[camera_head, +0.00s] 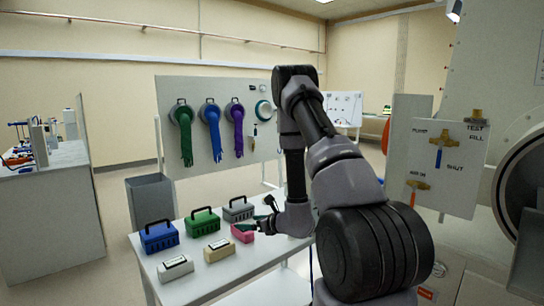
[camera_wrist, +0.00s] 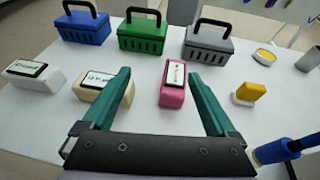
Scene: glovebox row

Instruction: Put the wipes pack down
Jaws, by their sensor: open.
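A pink pack (camera_wrist: 172,96) with a white-and-black label on top rests upright on the white table (camera_wrist: 205,128). It also shows in the head view (camera_head: 243,236), partly beside my gripper. My gripper (camera_wrist: 158,76) is open, with one teal finger on each side of the pink pack and the right finger closer. I cannot tell whether either finger touches it. A beige pack (camera_wrist: 97,92) and a white pack (camera_wrist: 35,76), with similar labels, stand to the left. The labels are too small to read, so which one is the wipes pack is not certain.
Blue (camera_wrist: 82,28), green (camera_wrist: 143,36) and grey (camera_wrist: 208,47) handled boxes stand behind the packs. A yellow block (camera_wrist: 250,92) on a white base and a blue cylindrical item (camera_wrist: 275,151) are to the right. A gloveboard (camera_head: 222,120) stands behind the table.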

